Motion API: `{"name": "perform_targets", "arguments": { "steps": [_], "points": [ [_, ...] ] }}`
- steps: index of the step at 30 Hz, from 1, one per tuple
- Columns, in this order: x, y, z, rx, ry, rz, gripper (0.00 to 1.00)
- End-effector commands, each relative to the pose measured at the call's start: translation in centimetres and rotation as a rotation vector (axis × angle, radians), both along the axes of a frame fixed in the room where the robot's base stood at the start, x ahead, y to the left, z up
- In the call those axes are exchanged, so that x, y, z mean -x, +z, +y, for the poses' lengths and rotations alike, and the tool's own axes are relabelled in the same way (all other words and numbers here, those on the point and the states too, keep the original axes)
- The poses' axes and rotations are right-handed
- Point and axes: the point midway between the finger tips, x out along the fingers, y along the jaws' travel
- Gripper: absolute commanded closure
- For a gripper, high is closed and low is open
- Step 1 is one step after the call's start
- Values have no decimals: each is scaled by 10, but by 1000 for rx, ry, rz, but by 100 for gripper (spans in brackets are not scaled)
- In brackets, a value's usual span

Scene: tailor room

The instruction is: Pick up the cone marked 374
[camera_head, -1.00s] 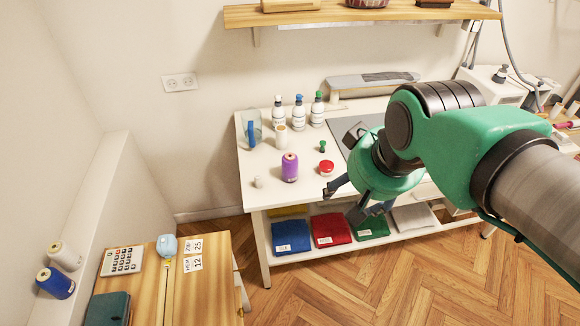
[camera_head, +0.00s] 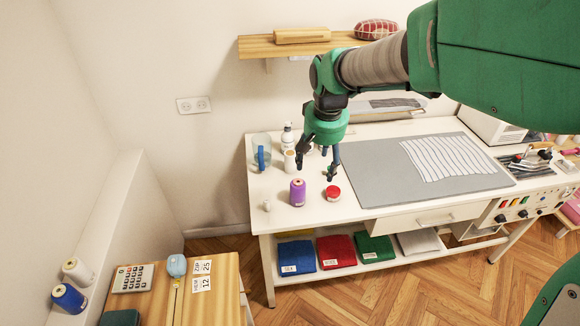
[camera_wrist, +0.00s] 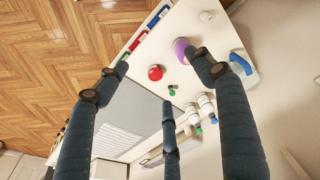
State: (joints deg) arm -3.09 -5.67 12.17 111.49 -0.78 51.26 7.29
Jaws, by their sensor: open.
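Several thread cones are in view, and I cannot read the number 374 on any of them. A purple cone (camera_head: 298,193) stands upright near the front left of the white worktable (camera_head: 350,215). A blue cone (camera_head: 68,298) and a white cone (camera_head: 76,270) are on the ledge at far left. My gripper (camera_head: 318,166) is open and empty, pointing down over the table, behind and right of the purple cone. In the wrist view, my gripper's fingers (camera_wrist: 158,92) are spread, and one partly covers the purple cone (camera_wrist: 181,48).
A red tin (camera_head: 333,193) and a small green spool (camera_wrist: 172,90) are close by. A small white object (camera_head: 266,206) is left of the purple cone. A glass jug (camera_head: 261,150) and bottles (camera_head: 287,136) stand behind. A grey mat (camera_head: 385,185) lies right. A shelf (camera_head: 340,40) hangs above.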

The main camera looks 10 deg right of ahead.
Motion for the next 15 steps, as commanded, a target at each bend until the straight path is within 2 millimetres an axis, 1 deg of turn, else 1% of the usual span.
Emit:
{"name": "perform_targets", "arguments": {
  "steps": [1,6,8,15],
  "points": [
    [-12,-7,2,0,-2,17,32],
    [-48,-34,9,2,-11,60,32],
    [-60,-44,11,4,-14,76,32],
    [-104,-93,21,8,-26,137,32]
  ]
}}
